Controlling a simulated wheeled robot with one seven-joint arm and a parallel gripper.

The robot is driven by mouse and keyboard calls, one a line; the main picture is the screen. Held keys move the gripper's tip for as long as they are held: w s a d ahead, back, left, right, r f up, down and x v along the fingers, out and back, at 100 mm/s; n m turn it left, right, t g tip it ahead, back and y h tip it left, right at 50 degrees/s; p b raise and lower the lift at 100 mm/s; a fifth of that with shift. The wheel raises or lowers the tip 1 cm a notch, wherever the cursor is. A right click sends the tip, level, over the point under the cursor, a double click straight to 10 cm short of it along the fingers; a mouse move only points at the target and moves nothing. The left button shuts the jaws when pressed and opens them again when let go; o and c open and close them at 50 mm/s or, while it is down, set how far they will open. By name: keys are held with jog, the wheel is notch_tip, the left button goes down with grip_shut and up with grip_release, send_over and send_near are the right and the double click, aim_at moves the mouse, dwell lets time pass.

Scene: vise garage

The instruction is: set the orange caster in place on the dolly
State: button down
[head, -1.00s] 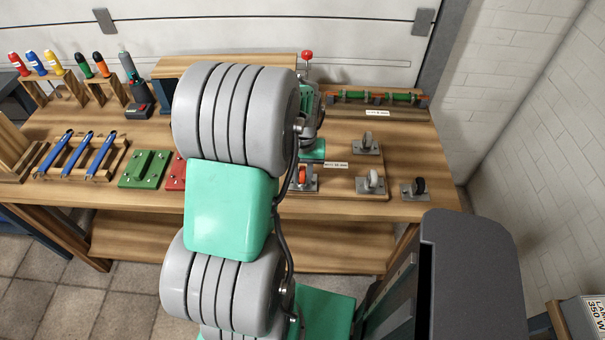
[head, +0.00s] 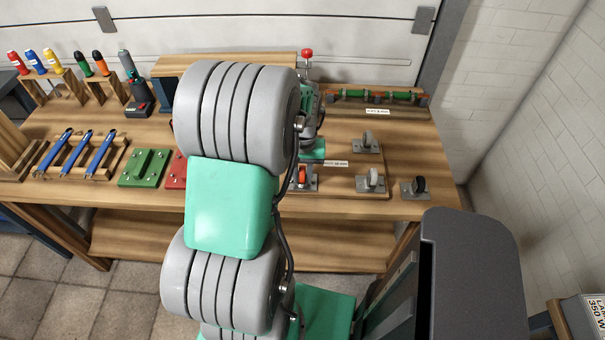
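The orange caster (head: 302,176) is at the front left of the wooden dolly board (head: 340,187), right beside my arm. Its grey plate is partly hidden by the arm, and I cannot tell whether it rests flat on the board. Two casters with grey wheels are on the board, one at the back (head: 368,143) and one at the front right (head: 372,180).
A black-wheeled caster (head: 416,187) stands on the bench right of the board. A green vise (head: 312,150) with a red knob stands behind the orange caster. A rack with green bars (head: 385,97) lies at the back. Green (head: 145,168) and red (head: 177,172) blocks are left of my arm.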

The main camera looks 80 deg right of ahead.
jog(key=c, duration=0.8)
grip_release()
jog(key=shift+c, duration=0.2)
jog(key=shift+r, duration=0.15)
jog(key=shift+r+p, duration=2.65)
jog(key=shift+r, duration=0.8)
